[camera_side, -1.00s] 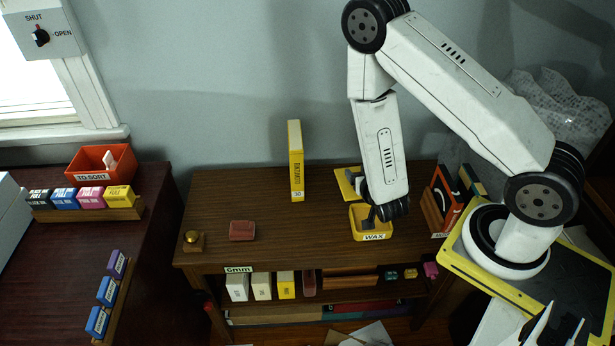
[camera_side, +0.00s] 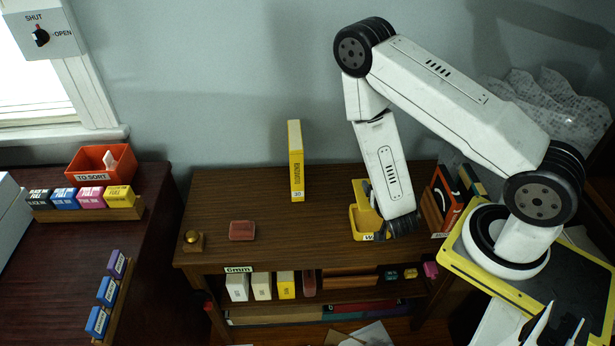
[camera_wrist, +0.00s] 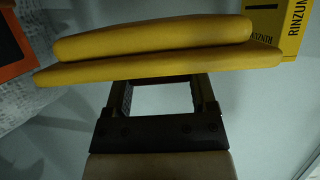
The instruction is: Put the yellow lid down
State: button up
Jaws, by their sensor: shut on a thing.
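The yellow lid (camera_wrist: 160,60) spans the upper part of the wrist view, close across the fingertips of my gripper (camera_wrist: 163,84), which is shut on it. In the side view, the lid (camera_side: 362,194) appears as a tilted yellow panel above the back of the yellow box (camera_side: 354,224) labelled WAX, partly behind my arm. My gripper's fingers are hidden there by my forearm. I cannot tell whether the lid touches the box.
A tall yellow box (camera_side: 296,162) stands at the table's back. A red block (camera_side: 242,230) and a brass button (camera_side: 193,240) are at left. An orange-fronted item stands in a rack (camera_side: 440,200) to the right. The middle of the brown tabletop (camera_side: 265,195) is clear.

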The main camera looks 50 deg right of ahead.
jog(key=shift+f, duration=2.4)
jog(key=shift+f, duration=1.9)
jog(key=shift+f, duration=0.2)
jog(key=o, duration=1.2)
jog(key=shift+c, duration=0.2)
jog(key=shift+a, duration=0.1)
jog(key=v, duration=0.7)
jog(key=shift+s+a+r, duration=0.15)
jog(key=shift+s+r, duration=0.05)
